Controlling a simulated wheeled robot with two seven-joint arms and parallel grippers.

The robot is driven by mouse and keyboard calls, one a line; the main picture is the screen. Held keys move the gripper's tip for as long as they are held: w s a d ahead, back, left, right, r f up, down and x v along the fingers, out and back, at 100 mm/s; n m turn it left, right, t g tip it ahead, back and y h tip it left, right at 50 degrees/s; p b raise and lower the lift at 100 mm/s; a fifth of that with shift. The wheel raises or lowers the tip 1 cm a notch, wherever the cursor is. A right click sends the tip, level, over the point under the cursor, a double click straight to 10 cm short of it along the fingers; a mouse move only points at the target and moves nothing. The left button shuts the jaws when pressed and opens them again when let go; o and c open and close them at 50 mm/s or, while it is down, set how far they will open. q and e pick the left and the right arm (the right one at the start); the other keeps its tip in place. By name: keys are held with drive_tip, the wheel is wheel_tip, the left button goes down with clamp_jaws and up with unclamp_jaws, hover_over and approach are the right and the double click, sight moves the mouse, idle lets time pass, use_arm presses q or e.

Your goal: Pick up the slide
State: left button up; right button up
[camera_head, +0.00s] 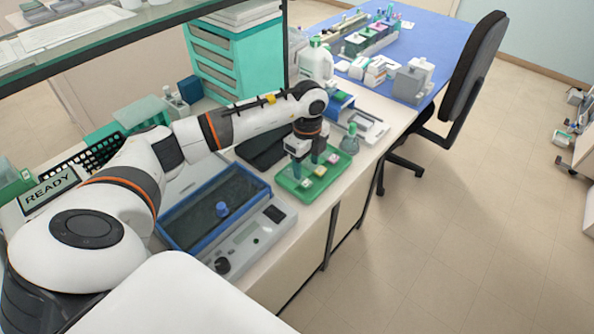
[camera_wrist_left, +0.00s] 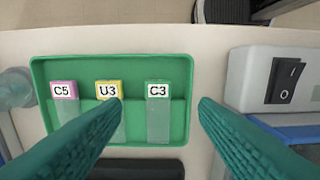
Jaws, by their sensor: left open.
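A green tray (camera_head: 318,190) lies near the bench's front edge; it also fills the middle of the left wrist view (camera_wrist_left: 110,66). Three clear slides lie side by side in it: the pink-labelled C5 slide (camera_wrist_left: 65,92), the yellow-labelled U3 slide (camera_wrist_left: 109,90) and the green-labelled C3 slide (camera_wrist_left: 158,92). My left gripper (camera_head: 307,166) points down over the tray, open and empty. In the left wrist view its fingertips (camera_wrist_left: 160,101) stand on either side of the C3 slide. The left finger overlaps the lower part of the U3 slide in the picture. The right gripper is out of view.
A blue-rimmed water bath (camera_head: 243,246) stands beside the tray under my arm. A stoppered flask (camera_head: 350,140) stands just past the tray's other end. A device with a black switch (camera_wrist_left: 284,80) is right of the tray in the wrist view.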

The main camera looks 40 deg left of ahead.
sight(307, 183)
use_arm(q)
drive_tip(key=shift+w+f, duration=0.15)
drive_tip(key=shift+f, duration=0.25)
wheel_tip(307, 183, down, 4)
drive_tip(key=shift+d+f+p, duration=0.1)
drive_tip(key=shift+d+p, duration=0.05)
drive_tip(key=shift+p, duration=1)
drive_tip(key=shift+f, duration=0.5)
drive_tip(key=shift+c, duration=0.2)
drive_tip(key=shift+r, duration=0.1)
drive_tip(key=c, duration=1)
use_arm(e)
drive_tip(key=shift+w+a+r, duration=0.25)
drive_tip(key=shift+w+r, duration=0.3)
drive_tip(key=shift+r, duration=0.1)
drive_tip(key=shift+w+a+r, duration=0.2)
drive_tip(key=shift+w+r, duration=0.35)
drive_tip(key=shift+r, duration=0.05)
